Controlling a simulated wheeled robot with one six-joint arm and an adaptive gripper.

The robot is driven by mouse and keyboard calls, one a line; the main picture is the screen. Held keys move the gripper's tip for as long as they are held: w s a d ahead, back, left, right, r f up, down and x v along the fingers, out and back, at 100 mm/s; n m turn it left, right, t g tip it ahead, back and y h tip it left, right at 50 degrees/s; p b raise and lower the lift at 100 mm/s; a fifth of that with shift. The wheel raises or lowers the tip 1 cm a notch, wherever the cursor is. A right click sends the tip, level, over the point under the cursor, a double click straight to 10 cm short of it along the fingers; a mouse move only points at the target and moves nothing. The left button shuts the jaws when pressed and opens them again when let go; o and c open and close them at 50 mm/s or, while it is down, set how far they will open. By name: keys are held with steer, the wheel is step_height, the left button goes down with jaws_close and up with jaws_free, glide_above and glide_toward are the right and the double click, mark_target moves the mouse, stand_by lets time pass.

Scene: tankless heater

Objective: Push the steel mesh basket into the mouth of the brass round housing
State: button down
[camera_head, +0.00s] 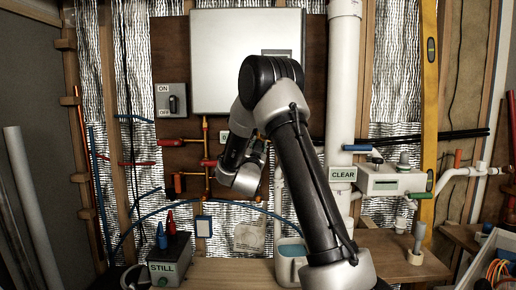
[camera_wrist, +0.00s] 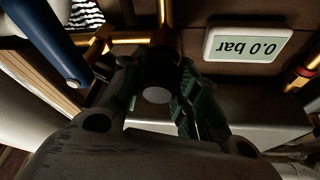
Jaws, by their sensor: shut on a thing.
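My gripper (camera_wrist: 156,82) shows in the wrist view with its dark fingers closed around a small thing. A pale grey round face, which I take for the end of the steel mesh basket (camera_wrist: 156,95), shows between the fingers. No mesh can be made out. A dark round shape lies just beyond it, below a brass pipe (camera_wrist: 165,18). I cannot tell whether this is the mouth of the brass round housing, or whether the basket touches it. In the head view my arm hides the fingertips, the basket and the housing.
A gauge reading 0.0 bar (camera_wrist: 248,44) sits close by, upside down in the wrist view. In the head view, brass pipework (camera_head: 206,160) with red handles surrounds my wrist, below a white heater (camera_head: 235,60).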

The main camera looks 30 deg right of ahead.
steer(key=shift+w+d, duration=0.15)
steer(key=shift+w, duration=0.05)
steer(key=c, duration=1)
jaws_free()
steer(key=v, duration=1.2)
steer(key=shift+r, duration=0.1)
